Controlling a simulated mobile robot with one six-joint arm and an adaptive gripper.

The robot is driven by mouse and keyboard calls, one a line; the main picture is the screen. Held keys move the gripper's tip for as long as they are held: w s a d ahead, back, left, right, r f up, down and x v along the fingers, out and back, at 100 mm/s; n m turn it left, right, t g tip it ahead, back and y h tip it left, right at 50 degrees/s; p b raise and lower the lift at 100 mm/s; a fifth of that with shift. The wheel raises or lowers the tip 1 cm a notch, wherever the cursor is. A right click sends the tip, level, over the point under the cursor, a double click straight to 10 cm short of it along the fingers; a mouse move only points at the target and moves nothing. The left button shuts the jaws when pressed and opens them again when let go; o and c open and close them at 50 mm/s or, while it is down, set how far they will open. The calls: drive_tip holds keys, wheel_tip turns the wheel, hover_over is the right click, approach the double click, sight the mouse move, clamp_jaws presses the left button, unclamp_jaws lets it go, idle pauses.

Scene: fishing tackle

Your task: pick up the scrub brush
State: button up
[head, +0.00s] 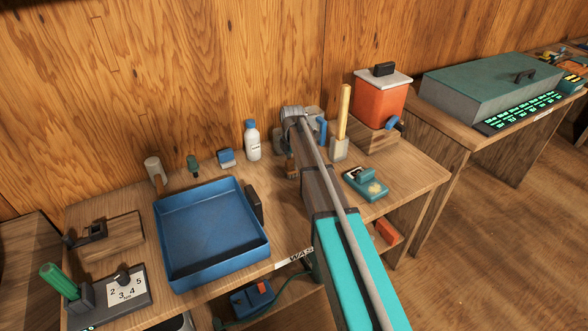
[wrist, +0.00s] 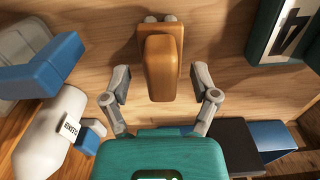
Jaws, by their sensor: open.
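A brown block with a raised grip (wrist: 163,68), which looks like the scrub brush, lies on the wooden bench in the wrist view. No bristles show. In the head view only a small brown part (head: 290,168) shows beside my arm. My gripper (wrist: 161,74) is open and empty, with one finger on each side of the block's near part. Gaps show between the block and both fingers. In the head view my arm largely hides the gripper.
A white bottle (head: 252,141) and a small blue block (head: 226,159) stand left of the gripper. A blue tray (head: 170,240) lies in front left. A wooden-handled tool (head: 343,118), a teal device (head: 365,184) and an orange container (head: 379,100) are to the right.

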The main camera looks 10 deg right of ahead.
clamp_jaws()
idle(0.3)
drive_tip(key=shift+r, duration=0.15)
wheel_tip(320, 180, up, 3)
drive_tip(key=p, duration=0.2)
drive_tip(key=shift+f+p, duration=0.2)
drive_tip(key=shift+p, duration=0.2)
drive_tip(key=s+r+p, duration=1)
drive_tip(key=s, duration=0.4)
drive_tip(key=shift+d, duration=0.25)
